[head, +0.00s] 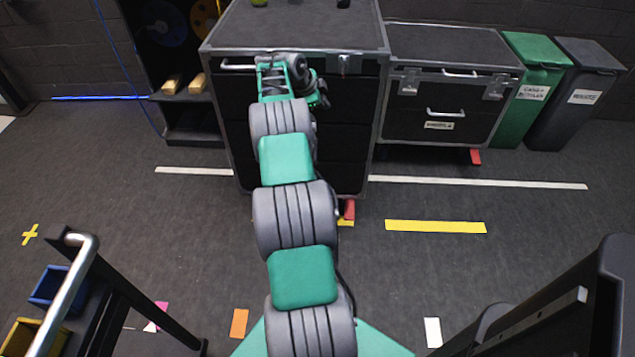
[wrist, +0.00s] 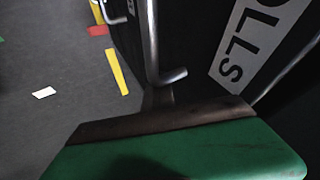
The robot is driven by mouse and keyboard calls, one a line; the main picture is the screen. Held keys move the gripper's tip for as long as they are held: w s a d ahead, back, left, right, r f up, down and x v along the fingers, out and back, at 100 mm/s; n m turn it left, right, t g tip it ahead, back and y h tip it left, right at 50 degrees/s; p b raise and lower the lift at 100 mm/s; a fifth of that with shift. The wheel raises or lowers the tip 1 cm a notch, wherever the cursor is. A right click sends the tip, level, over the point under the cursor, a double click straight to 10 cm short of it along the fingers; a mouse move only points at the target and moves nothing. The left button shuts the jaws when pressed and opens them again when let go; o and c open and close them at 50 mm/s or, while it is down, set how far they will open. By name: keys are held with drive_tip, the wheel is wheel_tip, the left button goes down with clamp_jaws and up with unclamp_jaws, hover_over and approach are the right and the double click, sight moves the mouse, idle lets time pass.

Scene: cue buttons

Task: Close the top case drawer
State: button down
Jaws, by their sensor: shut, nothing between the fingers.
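The case (head: 370,110) is black with silver edges and stands at the top centre of the head view. Its top drawer has a silver handle (head: 238,66), whose left part shows beside my arm. My gripper (head: 318,96) is at the upper front of the case, partly hidden by my arm, and looks shut and empty. In the wrist view a metal handle bar (wrist: 152,45) is close on a dark front with a white label reading "LLS" (wrist: 238,72). A green and brown part of mine fills the bottom. I cannot tell how far the drawer stands out, or whether I touch it.
A lower case (head: 450,110) with handles stands to the right, with green (head: 533,85) and grey (head: 578,95) bins beyond. A dark shelf unit (head: 190,110) stands to the left. A rack with blue (head: 48,288) and yellow bins is at lower left.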

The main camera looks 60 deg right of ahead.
drive_tip(key=shift+d+r, duration=0.25)
